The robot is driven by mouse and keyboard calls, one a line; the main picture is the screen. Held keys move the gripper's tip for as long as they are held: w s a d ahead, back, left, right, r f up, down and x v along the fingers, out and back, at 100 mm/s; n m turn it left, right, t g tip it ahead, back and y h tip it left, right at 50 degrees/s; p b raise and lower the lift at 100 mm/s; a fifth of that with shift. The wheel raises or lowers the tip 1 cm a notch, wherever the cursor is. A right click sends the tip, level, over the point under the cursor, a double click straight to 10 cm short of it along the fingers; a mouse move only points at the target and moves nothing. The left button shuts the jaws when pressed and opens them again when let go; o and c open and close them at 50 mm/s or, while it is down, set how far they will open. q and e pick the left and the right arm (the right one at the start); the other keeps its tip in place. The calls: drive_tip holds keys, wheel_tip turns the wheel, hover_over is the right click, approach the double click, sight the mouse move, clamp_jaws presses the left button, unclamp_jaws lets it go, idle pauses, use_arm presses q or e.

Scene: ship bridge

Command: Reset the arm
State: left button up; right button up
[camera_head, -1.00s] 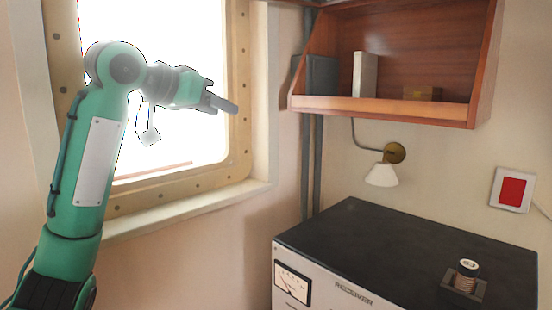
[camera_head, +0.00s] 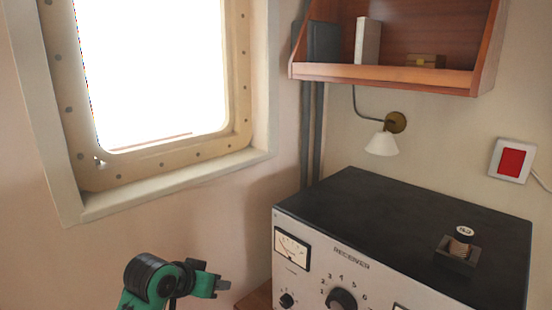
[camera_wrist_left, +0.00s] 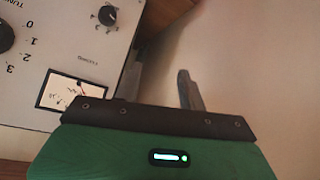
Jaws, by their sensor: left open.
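My left gripper (camera_head: 222,285) is low in the head view, left of the receiver (camera_head: 395,225), with its green arm coming up from the bottom edge. It holds nothing that I can see. In the left wrist view one grey finger of the left gripper (camera_wrist_left: 188,90) shows in front of a bare wall. The receiver's front panel (camera_wrist_left: 60,50), with its dial and knobs, fills the left of that view. My right gripper is in neither view.
A coil in a dark holder (camera_head: 458,250) stands on the receiver's black top. A wall lamp (camera_head: 382,143) and a wooden shelf (camera_head: 400,73) with books hang above. A red switch (camera_head: 511,161) is on the right wall. A window (camera_head: 150,75) is at the left.

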use_arm(q)
drive_tip(key=s+a+f+n+g+y, duration=0.1)
drive_tip(key=s+a+f, duration=0.1)
drive_tip(key=s+f, duration=0.6)
drive_tip(key=s+a+f+g+y, duration=0.1)
drive_tip(key=s+a+f, duration=0.1)
drive_tip(key=s+f, duration=0.6)
drive_tip(key=s+a+f+g+y, duration=0.1)
drive_tip(key=s+a+f, duration=0.15)
drive_tip(key=s, duration=0.65)
drive_tip(key=s+a+f+g+y, duration=0.1)
drive_tip(key=s+a+f, duration=0.15)
drive_tip(key=s, duration=0.55)
wheel_tip(320, 180, down, 31)
drive_tip(key=g, duration=0.2)
drive_tip(key=s+a+f+g, duration=0.1)
drive_tip(key=s+a+f, duration=0.1)
drive_tip(key=s+f, duration=1.8)
drive_tip(key=shift+a+f+y+b, duration=0.3)
drive_tip(key=shift+a+f+y, duration=0.05)
drive_tip(key=shift+f+y, duration=0.1)
